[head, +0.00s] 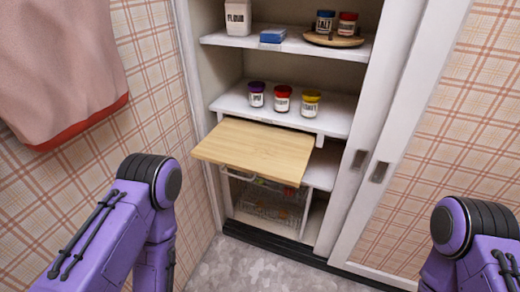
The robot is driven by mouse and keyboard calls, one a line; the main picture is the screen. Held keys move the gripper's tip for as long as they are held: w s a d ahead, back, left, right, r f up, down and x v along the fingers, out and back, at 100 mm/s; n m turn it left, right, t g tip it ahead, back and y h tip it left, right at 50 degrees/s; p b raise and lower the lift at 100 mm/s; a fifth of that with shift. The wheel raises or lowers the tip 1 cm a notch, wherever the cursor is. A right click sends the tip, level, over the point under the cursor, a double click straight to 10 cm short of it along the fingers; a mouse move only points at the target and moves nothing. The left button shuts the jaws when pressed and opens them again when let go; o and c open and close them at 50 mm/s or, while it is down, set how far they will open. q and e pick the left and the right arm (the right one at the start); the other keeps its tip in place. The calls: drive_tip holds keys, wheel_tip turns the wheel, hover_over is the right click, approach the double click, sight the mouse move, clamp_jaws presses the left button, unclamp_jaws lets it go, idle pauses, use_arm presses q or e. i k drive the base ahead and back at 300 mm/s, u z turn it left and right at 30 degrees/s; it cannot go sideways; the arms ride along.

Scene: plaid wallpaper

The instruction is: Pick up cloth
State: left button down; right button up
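A pink cloth (62,62) with a red lower edge hangs against the plaid wall at the upper left. Its top is cut off by the frame, so what it hangs from is out of view. My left arm comes in at the lower left, below and to the right of the cloth and apart from it. My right arm shows at the lower right edge. Both grippers are out of view below the frame.
An open cupboard (202,100) holds a flour package (238,17), a blue box (273,35) and several jars. A wooden board (255,150) sticks out above a wire basket (268,206). A sliding door (395,120) stands at right. Some grey floor (265,270) is clear.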

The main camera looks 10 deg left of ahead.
sight(271, 35)
drive_tip(key=z, duration=0.5)
drive_tip(key=k, duration=1.15)
drive_tip(key=u, duration=0.45)
drive_tip(key=i, duration=1.7)
drive_tip(key=z, duration=0.2)
